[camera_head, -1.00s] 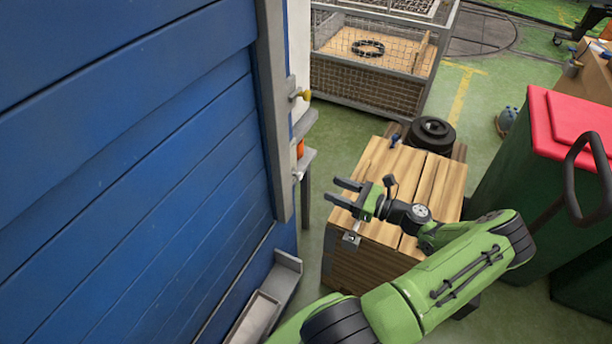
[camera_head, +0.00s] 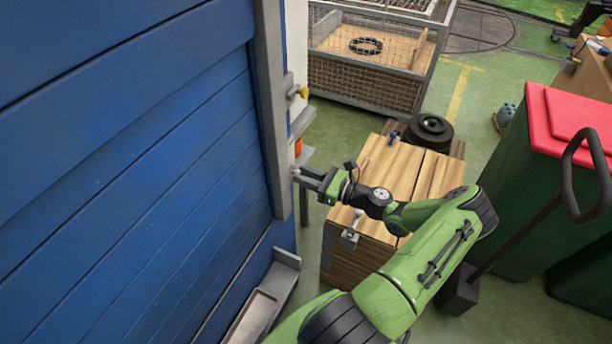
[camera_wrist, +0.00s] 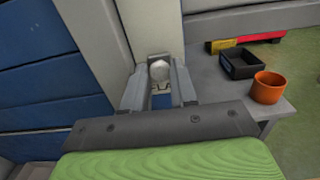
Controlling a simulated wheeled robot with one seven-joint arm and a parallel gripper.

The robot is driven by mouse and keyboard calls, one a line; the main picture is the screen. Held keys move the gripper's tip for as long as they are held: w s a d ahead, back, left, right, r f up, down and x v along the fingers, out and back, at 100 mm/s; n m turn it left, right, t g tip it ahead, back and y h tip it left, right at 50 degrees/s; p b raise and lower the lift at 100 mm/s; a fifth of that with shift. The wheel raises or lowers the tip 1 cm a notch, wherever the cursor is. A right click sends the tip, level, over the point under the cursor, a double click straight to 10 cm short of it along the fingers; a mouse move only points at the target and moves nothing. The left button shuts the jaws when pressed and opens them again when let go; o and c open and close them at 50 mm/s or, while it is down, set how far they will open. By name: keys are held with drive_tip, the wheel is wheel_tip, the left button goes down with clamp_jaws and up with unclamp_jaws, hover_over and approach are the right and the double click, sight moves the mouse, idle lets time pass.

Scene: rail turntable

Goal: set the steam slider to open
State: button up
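A pale round knob (camera_wrist: 160,70), which looks like the steam slider's handle, sits in front of a small grey bracket on the light post beside the blue wall. No label or scale can be read. My gripper (camera_wrist: 160,88) reaches it from the front, with one finger on each side of the knob. The fingers are apart, with the knob between their tips; I cannot tell whether they touch it. In the head view my gripper (camera_head: 300,176) is at the post's edge, and its fingertips largely hide the knob.
A yellow knob (camera_head: 302,92) sticks out higher on the post. A shelf beside it holds an orange cup (camera_wrist: 269,87) and a black bin (camera_wrist: 250,64). A wooden crate (camera_head: 360,262) stands below my arm. A green bin with a red lid (camera_head: 560,115) stands at right.

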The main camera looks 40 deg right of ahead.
sight(289, 159)
clamp_jaws()
wheel_tip(289, 159, up, 5)
drive_tip(key=p, duration=0.4)
drive_tip(key=shift+f, duration=0.1)
drive_tip(key=o, duration=0.8)
unclamp_jaws()
drive_tip(key=v, duration=1.5)
drive_tip(key=shift+s+b, duration=0.4)
